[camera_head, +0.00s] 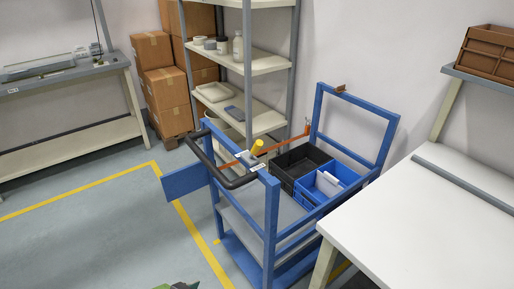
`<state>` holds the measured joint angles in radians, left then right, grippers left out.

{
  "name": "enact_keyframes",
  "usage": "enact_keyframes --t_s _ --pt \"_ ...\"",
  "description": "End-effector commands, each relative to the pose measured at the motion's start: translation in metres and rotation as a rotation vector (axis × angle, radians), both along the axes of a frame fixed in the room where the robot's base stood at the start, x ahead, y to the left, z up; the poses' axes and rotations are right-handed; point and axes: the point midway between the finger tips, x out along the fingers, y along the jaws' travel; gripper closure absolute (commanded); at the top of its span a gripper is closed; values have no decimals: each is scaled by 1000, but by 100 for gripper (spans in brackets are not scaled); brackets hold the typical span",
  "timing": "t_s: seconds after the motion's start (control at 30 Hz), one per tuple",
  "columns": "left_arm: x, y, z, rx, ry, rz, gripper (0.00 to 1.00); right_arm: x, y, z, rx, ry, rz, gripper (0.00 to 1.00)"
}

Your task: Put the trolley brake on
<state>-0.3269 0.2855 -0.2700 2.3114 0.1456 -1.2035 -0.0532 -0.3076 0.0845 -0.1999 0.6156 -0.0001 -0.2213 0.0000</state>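The blue trolley (272,215) stands in the middle of the view, left of the white table. Its black curved handle (190,140) is at the near left end. A yellow grip (257,147) sticks up at a tilt near the handle, by small white labels. An orange-red bar (285,145) runs from near the grip to the far end of the frame. I cannot tell from this view which part is the brake or how it is set. The trolley's wheels are hidden. Neither gripper shows clearly.
A black crate (283,178) and a blue crate (304,194) with white items sit on the trolley. The white table (425,235) is close on the right. A shelf rack (247,75) stands behind. Open floor with a yellow line (185,220) lies left.

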Motion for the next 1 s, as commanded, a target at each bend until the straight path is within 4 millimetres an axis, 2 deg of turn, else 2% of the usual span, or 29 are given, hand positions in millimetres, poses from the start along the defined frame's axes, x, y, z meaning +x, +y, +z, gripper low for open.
enact_keyframes --t_s 0.03,0.17,0.3,0.4,0.5,0.6,0.7,0.87,1.0 --pt "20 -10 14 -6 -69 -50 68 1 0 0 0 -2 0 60" --pt "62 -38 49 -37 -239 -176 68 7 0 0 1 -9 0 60" --pt "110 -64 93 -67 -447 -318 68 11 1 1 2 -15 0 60" --pt "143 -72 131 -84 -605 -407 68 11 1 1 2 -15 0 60" --pt "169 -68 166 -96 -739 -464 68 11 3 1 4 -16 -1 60" --pt "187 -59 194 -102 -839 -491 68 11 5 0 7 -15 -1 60" --pt "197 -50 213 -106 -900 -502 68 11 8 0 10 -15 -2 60" --pt "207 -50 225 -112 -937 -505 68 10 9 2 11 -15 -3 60" --pt "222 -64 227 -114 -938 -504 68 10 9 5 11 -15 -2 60"
